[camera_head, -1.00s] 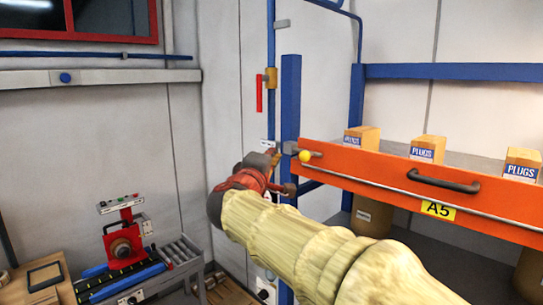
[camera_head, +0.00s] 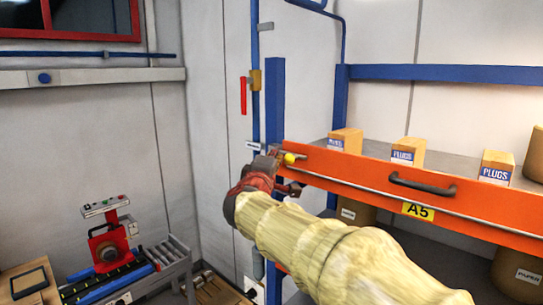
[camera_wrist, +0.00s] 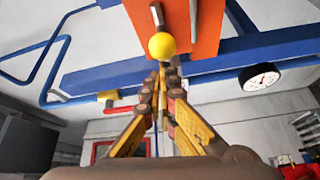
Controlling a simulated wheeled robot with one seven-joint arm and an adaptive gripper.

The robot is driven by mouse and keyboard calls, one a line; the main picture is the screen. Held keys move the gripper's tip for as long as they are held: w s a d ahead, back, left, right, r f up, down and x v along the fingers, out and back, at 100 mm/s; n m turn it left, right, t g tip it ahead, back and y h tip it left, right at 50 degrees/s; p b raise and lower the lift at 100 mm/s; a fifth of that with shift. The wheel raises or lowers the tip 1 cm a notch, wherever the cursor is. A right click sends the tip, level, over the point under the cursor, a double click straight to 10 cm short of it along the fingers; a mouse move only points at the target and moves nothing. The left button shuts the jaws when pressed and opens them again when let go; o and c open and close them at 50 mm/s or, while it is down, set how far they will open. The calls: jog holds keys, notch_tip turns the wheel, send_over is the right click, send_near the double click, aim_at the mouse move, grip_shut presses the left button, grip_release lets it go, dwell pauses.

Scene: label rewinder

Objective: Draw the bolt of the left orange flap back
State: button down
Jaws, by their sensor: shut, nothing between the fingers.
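The orange flap (camera_head: 345,168) runs along the shelf front with a dark handle and a yellow "A5" label. The flap also shows at the top of the wrist view (camera_wrist: 205,22). The bolt's yellow knob (camera_head: 289,159) is at the flap's left end. In the wrist view the knob (camera_wrist: 162,46) is large, just beyond my fingertips, with a short grey rod above it. My gripper (camera_head: 277,154) is shut and empty beside the knob; its fingers (camera_wrist: 161,74) meet just below it in the wrist view. I cannot tell whether they touch it. My gripper hides the bolt's left end.
A blue post (camera_head: 274,100) stands right behind my gripper. A blue pipe with a red lever (camera_head: 243,95) runs up the wall beside it. Boxes (camera_head: 403,151) stand on the shelf behind the flap. A red rewinder (camera_head: 108,246) is at lower left.

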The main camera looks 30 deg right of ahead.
aim_at(290, 157)
jog(key=s+b, duration=0.1)
jog(key=b, duration=0.1)
jog(key=s+d+b, duration=0.1)
jog(key=s+b, duration=0.1)
jog(key=b, duration=0.1)
jog(key=shift+s+d+f, duration=0.15)
jog(key=shift+s+f, duration=0.05)
jog(key=shift+s+d+r+b, duration=0.15)
jog(key=shift+s+d+b, duration=0.1)
jog(key=shift+s+b, duration=0.45)
jog(key=shift+w+r, duration=0.1)
